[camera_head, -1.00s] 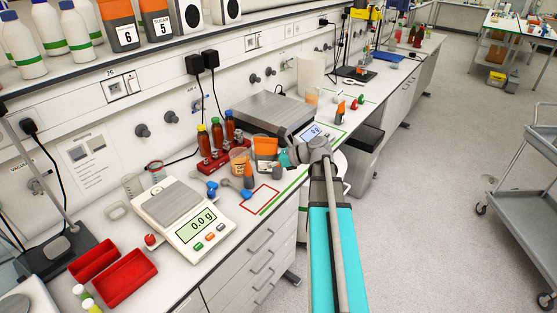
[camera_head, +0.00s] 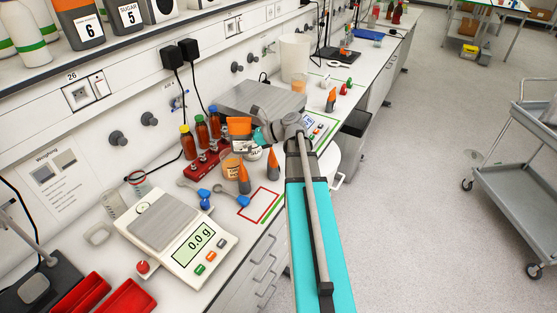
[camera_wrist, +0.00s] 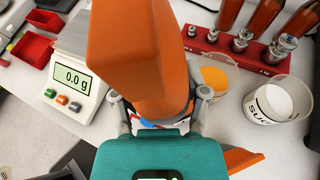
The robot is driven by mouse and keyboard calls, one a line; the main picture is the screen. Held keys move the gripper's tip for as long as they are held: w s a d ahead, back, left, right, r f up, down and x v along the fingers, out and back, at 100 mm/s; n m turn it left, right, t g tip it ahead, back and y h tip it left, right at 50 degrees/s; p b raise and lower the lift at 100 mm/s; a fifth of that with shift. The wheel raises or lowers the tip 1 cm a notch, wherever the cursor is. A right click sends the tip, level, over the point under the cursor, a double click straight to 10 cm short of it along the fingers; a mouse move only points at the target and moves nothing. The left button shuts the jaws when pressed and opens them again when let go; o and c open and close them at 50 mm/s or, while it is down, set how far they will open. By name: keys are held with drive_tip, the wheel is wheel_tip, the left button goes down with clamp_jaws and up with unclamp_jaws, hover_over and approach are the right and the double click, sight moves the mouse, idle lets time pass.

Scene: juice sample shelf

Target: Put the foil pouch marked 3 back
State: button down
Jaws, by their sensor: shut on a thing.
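My gripper (camera_head: 260,137) is shut on an orange foil pouch (camera_head: 240,126) with a pale label. The label's number is too small to read. The pouch is held above the bench, near an orange-filled cup (camera_head: 231,164) and the red bottle rack. In the wrist view the pouch (camera_wrist: 145,50) fills the upper middle between the fingers of my gripper (camera_wrist: 162,108), its label hidden. On the upper shelf (camera_head: 60,74), a grey-and-orange pouch marked 6 (camera_head: 82,27) and a pouch marked 5 (camera_head: 128,16) stand side by side at the top left.
A balance (camera_head: 178,234) reading 0.0 g stands at the front left. A grey box (camera_head: 262,98) stands behind.

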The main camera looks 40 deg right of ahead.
drive_tip(key=shift+w+a, duration=0.1)
drive_tip(key=shift+w, duration=0.2)
drive_tip(key=s+d+f+m+t+h+b, duration=0.1)
drive_tip(key=s+d+f+m+h+b, duration=0.1)
drive_tip(key=d, duration=0.5)
drive_tip(key=s+d+f+m+t+h+b, duration=0.1)
drive_tip(key=s+d+f+m+h+b, duration=0.1)
drive_tip(key=d, duration=0.6)
drive_tip(key=s+d+f+m+t+h+b, duration=0.2)
drive_tip(key=s+d+f+b, duration=0.2)
drive_tip(key=s+d, duration=0.2)
drive_tip(key=shift+d, duration=0.7)
drive_tip(key=w+f+b, duration=0.3)
drive_tip(key=w, duration=0.1)
drive_tip(key=w+f+b, duration=0.3)
drive_tip(key=w, duration=0.1)
drive_tip(key=w+f+b, duration=0.3)
drive_tip(key=w, duration=0.2)
drive_tip(key=shift+d, duration=0.2)
